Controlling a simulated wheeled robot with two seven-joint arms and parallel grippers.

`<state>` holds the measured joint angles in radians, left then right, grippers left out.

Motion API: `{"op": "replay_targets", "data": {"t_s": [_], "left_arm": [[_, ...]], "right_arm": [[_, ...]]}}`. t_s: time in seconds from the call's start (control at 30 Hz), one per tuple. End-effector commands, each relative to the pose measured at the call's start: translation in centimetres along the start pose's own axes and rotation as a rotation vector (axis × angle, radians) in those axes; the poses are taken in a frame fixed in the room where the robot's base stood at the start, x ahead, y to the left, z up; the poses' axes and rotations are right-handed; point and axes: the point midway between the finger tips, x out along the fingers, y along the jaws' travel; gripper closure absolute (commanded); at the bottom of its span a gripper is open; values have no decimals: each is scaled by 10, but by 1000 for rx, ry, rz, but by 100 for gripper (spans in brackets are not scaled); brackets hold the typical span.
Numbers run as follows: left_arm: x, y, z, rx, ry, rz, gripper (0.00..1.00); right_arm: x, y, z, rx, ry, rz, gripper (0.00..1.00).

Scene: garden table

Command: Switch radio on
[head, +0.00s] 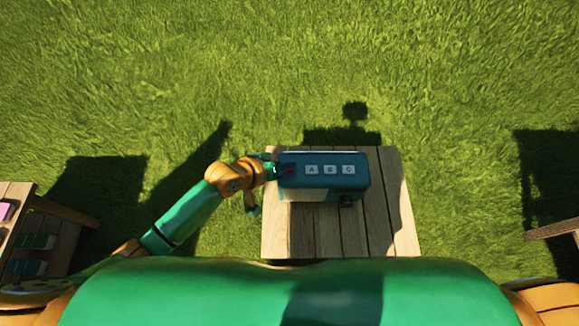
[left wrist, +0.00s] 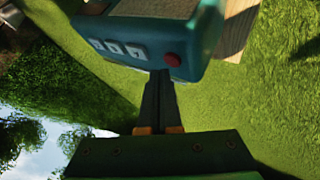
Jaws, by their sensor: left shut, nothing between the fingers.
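The radio (head: 352,183) is a teal box lying on the small wooden table. White keys marked A, B and C (head: 330,170) sit in a row on its upward face, and a dark knob (head: 347,201) shows at its near right corner. My left gripper (head: 284,169) is at the radio's left end, with its fingers over that end. In the left wrist view the radio (left wrist: 145,38) fills the top, with a red round button (left wrist: 173,59). The shut, empty fingers (left wrist: 160,76) point at the edge just below this button; I cannot tell whether they touch. My right gripper is not in view.
The wooden table (head: 402,225) has bare planks in front of and right of the radio. Another wooden piece (head: 58,208) with a pink item (head: 6,210) stands at the left edge. A wooden edge (head: 553,229) shows at right. Grass lies all around.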

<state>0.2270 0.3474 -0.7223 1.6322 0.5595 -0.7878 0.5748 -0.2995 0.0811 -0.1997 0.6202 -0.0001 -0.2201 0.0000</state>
Motion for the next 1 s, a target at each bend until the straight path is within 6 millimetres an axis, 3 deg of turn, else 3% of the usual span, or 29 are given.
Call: {"op": "replay_targets", "data": {"t_s": [1.0], "left_arm": [[6, -5, 5, 0, 0, 0, 100]], "right_arm": [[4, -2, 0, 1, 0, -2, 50]]}}
